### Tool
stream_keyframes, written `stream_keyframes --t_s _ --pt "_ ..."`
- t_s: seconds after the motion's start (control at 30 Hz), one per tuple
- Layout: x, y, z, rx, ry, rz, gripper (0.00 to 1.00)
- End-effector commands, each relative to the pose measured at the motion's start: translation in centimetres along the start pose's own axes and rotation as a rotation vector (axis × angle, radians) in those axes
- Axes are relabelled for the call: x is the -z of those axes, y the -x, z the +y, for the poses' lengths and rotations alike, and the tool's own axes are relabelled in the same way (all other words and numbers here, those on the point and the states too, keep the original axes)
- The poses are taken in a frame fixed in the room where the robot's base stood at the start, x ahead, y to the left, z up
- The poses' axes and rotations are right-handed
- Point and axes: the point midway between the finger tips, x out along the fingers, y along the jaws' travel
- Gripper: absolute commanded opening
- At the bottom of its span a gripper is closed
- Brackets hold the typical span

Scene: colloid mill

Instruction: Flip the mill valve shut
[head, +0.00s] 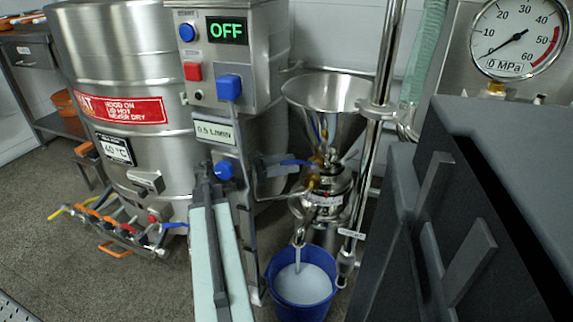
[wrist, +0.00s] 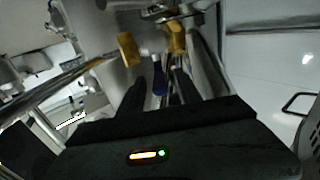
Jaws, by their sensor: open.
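The mill valve shows a blue lever handle (head: 297,162) beside brass fittings under the steel hopper (head: 325,95).
A control box with a green OFF display (head: 227,30) and red and blue buttons stands left of the hopper. A large steel tank (head: 125,75) is further left, with several coloured valves low down. A steel post (head: 385,80) stands just right of the hopper. A pressure gauge (head: 516,38) is at upper right.

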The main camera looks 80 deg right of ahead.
Motion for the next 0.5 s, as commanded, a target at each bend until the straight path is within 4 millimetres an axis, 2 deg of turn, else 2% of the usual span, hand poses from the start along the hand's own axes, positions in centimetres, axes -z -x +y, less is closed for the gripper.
stream_keyframes --t_s 0.2,0.23,0.37,0.5 --pt "-0.01 -0.05 -0.02 0.001 0.000 0.000 0.41" --pt "-0.01 -0.04 -0.03 0.001 0.000 0.000 0.35" --pt "-0.02 -0.01 -0.03 0.002 0.000 0.000 0.00" --pt "-0.02 0.02 -0.03 0.002 0.001 -0.001 0.00"
